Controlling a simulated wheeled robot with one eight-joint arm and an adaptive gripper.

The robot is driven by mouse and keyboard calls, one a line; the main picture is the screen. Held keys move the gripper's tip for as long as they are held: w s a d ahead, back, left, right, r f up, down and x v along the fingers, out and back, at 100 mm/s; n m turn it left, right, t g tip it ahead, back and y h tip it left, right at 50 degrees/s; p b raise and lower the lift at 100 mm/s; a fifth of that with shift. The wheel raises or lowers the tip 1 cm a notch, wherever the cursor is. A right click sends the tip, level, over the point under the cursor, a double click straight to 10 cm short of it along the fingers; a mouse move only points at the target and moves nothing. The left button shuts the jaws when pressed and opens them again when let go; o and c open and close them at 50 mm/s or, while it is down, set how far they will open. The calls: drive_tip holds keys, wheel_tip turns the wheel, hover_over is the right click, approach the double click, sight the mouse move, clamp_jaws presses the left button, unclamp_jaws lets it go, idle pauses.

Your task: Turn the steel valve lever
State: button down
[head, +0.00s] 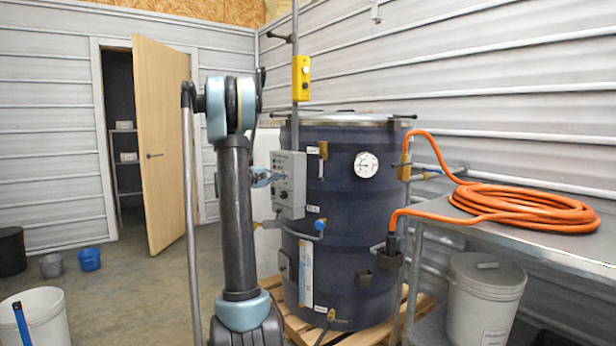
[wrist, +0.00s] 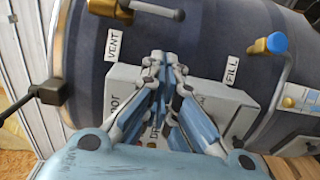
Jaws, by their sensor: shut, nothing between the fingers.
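On the dark blue drum (head: 345,255), the vent valve has a brass body and a grey steel lever (head: 321,168) hanging down. In the wrist view, which is turned sideways, the steel lever (wrist: 155,10) is at the top edge beside the VENT label (wrist: 113,43). My gripper (wrist: 158,58) is shut and empty in front of the grey control box (wrist: 125,78), its tips short of the lever. In the head view my gripper (head: 276,177) is at the box's left side, partly hidden by my arm. A blue-handled valve (head: 320,226) sits lower, by the FILL label (wrist: 232,70).
The control box (head: 290,184) and a yellow pendant (head: 301,78) hang on a post before the drum. A pressure gauge (head: 366,164) is right of the vent valve. A steel bench (head: 500,235) with an orange hose (head: 520,205) stands right.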

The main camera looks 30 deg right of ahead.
sight(321, 170)
drive_tip(key=s+d, duration=0.1)
drive_tip(key=d, duration=1.2)
drive_tip(key=shift+d, duration=0.25)
drive_tip(key=shift+h, duration=0.3)
drive_tip(key=shift+s+d+f+n, duration=0.15)
drive_tip(key=shift+s+d+n, duration=0.1)
drive_tip(key=shift+n, duration=0.25)
